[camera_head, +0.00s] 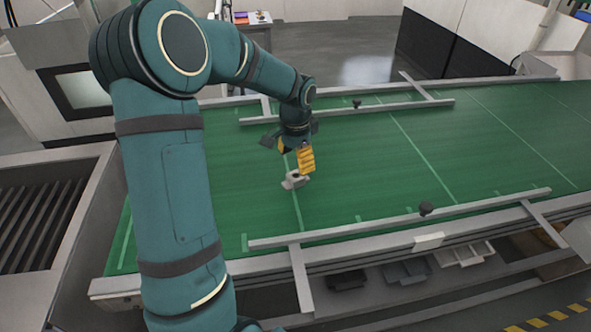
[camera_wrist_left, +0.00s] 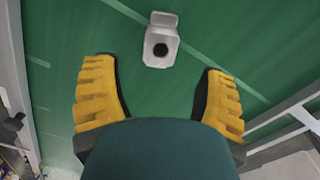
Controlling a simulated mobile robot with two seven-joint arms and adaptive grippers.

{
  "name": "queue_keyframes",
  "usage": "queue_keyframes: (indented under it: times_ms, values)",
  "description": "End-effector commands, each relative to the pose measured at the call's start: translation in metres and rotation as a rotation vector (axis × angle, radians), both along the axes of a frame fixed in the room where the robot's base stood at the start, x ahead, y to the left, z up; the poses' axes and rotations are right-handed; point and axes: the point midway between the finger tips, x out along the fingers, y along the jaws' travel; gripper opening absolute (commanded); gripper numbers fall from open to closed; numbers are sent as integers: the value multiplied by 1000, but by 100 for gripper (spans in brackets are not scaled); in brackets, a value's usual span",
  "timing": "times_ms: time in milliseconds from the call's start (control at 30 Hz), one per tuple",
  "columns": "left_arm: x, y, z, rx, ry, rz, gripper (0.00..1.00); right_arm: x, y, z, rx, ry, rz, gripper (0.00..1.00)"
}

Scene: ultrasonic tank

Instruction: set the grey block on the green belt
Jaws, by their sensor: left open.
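The grey block (camera_head: 295,180) rests on the green belt (camera_head: 360,180), on a pale cross line left of the middle. In the left wrist view the block (camera_wrist_left: 160,30) lies on the belt (camera_wrist_left: 215,25) and shows a dark round hole. My left gripper (camera_head: 303,166) is just above and beside the block in the head view. In the left wrist view its two yellow ridged fingers (camera_wrist_left: 162,90) are spread apart with nothing between them. The block is beyond the fingertips, and a small gap shows. My right gripper is in neither view.
A metal guide rail (camera_head: 400,222) runs along the near side of the belt, and another rail (camera_head: 350,111) along the far side. Grey trays (camera_head: 407,271) lie below the near edge. The belt's right part is clear.

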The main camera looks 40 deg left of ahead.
Motion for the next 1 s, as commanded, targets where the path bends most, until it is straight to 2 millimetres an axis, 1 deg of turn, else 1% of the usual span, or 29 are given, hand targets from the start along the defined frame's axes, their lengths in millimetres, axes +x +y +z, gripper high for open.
queue_keyframes:
  times_ms: [33, 100, 200, 300, 467, 1000]
  values:
    - [1, 0, 12, 2, -4, 1, 71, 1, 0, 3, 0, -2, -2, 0]
    - [0, 0, 25, 1, -2, 1, 71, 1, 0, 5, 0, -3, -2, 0]
    - [0, 0, 39, 1, -1, -1, 71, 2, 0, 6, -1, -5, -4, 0]
    - [0, 0, 48, 1, -1, 0, 71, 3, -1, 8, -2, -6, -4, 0]
    - [0, 0, 54, 0, 0, 0, 71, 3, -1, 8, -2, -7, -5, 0]
    - [0, 0, 54, 0, 1, 0, 71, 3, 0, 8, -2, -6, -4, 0]
